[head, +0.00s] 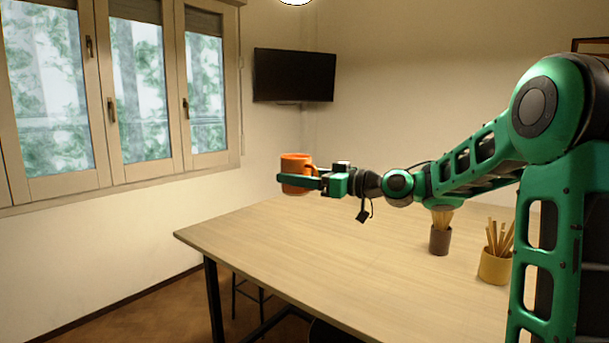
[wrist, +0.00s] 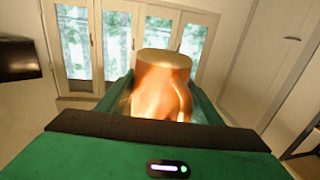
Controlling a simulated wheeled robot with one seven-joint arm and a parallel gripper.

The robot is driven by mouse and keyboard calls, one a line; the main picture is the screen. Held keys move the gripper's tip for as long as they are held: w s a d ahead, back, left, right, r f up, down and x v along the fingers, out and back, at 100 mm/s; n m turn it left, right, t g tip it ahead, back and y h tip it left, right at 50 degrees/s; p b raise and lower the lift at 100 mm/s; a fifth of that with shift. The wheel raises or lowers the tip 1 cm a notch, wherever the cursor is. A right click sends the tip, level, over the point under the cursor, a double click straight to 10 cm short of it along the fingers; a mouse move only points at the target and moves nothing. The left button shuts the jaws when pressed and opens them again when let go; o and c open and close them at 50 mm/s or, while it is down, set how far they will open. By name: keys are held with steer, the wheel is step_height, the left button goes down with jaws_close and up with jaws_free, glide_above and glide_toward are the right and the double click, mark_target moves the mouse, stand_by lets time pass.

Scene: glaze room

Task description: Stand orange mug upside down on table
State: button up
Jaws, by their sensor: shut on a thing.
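The orange mug (head: 296,161) is held in the air in the head view, above the table's far left part. My gripper (head: 290,181) is shut on it, its green fingers level and around the mug's body. The mug's axis looks about vertical, and its handle (head: 314,170) is on the right, toward my wrist. In the wrist view the mug (wrist: 160,85) stands between the fingers with a pale, flat-looking round end (wrist: 166,59) up. I cannot tell for sure whether that end is the base or the mouth. The wooden table (head: 300,245) lies below, apart from the mug.
A dark cup with brushes (head: 439,240) and a yellow pot with sticks (head: 494,266) stand on the table's right side, near my arm. The table's left and middle are clear. Windows (head: 140,90) and a wall screen (head: 294,75) are behind.

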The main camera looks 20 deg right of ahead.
steer(key=shift+w, duration=0.25)
steer(key=shift+d, duration=0.1)
steer(key=shift+f, duration=1.05)
